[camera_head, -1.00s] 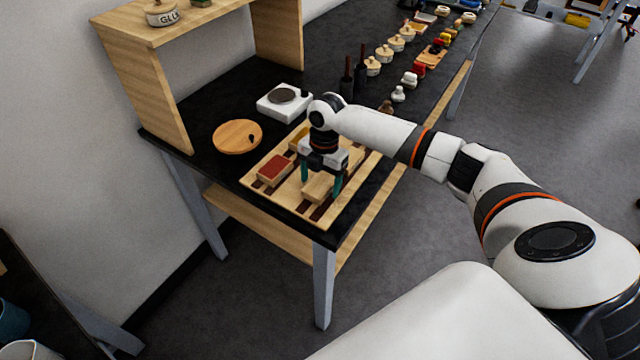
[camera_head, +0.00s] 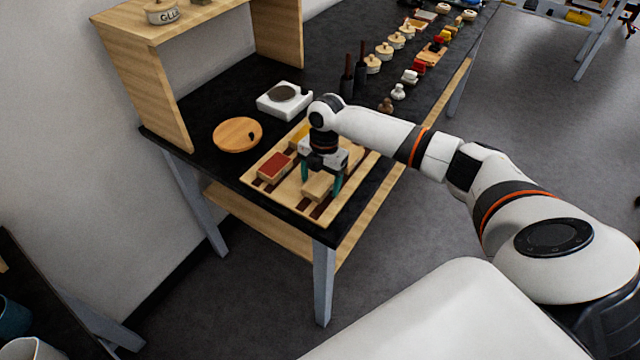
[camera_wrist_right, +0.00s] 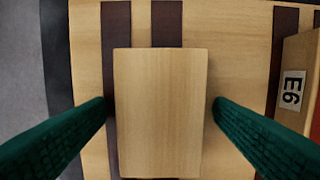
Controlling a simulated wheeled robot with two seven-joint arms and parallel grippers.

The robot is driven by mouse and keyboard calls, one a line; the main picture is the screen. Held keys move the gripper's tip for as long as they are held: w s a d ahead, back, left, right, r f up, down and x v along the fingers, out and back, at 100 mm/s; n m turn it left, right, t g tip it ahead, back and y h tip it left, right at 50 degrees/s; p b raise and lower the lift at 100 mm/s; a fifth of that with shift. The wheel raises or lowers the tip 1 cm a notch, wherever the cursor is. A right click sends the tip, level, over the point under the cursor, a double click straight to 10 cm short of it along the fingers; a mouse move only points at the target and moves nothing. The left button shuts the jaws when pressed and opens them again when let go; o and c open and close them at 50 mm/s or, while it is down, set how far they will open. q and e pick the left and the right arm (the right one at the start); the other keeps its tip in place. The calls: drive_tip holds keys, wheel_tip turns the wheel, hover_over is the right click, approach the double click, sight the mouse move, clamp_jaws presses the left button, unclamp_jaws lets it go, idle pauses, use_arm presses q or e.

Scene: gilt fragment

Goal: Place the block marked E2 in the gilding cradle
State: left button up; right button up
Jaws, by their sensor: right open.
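A plain wooden block (camera_head: 318,186) rests on a pale board with dark strips (camera_head: 307,212). My right gripper (camera_head: 321,187) is over this block, its green fingers spread on either side. In the right wrist view the block (camera_wrist_right: 160,110) lies between the open fingers (camera_wrist_right: 162,104), with a small gap at each fingertip. No mark shows on its top face, so I cannot tell whether it is E2. A block marked E6 (camera_wrist_right: 292,90) stands at the right edge of that view. I cannot make out which thing is the gilding cradle. My left gripper is out of view.
On the board are a red-topped block (camera_head: 274,168) and a yellow block partly behind my gripper. A round wooden plate (camera_head: 237,135) and a white scale-like device (camera_head: 284,99) are behind. Dark bottles (camera_head: 347,80) and several jars line the black bench. A shelf (camera_head: 150,80) stands left.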

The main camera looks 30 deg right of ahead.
drive_tip(key=c, duration=1.2)
